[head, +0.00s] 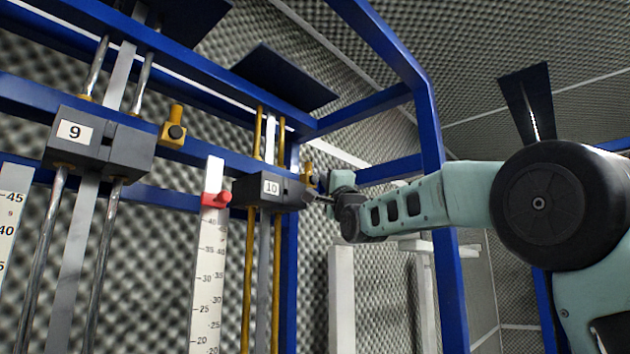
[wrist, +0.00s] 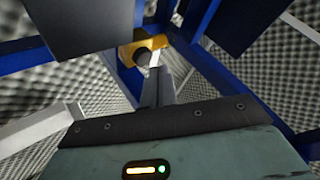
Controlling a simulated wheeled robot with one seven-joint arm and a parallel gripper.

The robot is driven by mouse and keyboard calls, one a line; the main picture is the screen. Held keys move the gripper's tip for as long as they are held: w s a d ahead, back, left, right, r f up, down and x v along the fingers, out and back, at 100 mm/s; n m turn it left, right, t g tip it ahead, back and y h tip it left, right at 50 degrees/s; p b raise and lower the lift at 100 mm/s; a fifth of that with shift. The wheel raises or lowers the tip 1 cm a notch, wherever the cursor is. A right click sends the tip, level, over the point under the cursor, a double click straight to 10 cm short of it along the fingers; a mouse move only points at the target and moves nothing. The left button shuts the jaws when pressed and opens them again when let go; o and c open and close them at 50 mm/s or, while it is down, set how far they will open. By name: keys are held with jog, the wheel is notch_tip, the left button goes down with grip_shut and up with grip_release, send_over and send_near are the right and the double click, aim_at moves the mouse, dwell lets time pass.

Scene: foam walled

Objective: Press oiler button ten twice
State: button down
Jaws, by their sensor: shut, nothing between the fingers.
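The block labelled 10 (head: 268,190) is a dark grey carriage on two yellow rods. A small yellow oiler (head: 308,170) sits on the blue frame just right of it, partly hidden by my arm. In the wrist view the yellow oiler (wrist: 150,45) carries a round dark button (wrist: 142,57) facing me. My gripper (wrist: 157,72) is shut and empty, its fingertips just below and right of the button in that view. I cannot tell whether they touch it. In the head view my gripper (head: 316,198) is small, beside the right end of block 10.
Block 9 (head: 105,145) and its yellow oiler with a dark button (head: 175,131) are at left. A white scale (head: 208,260) with a red pointer (head: 215,199) stands between the carriages. Blue frame beams (head: 440,220) surround my arm. Dark panels (head: 284,78) hang above. Foam walls lie behind.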

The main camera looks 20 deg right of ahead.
jog(key=shift+w, duration=0.1)
jog(key=shift+w+a, duration=0.2)
jog(key=shift+w, duration=0.1)
jog(key=shift+w+a, duration=0.15)
jog(key=shift+w, duration=0.3)
dwell(0.8)
jog(key=shift+s, duration=0.15)
jog(key=shift+s+d+b, duration=0.3)
jog(key=shift+s+b, duration=0.35)
jog(key=shift+b, duration=0.15)
jog(key=shift+s, duration=0.1)
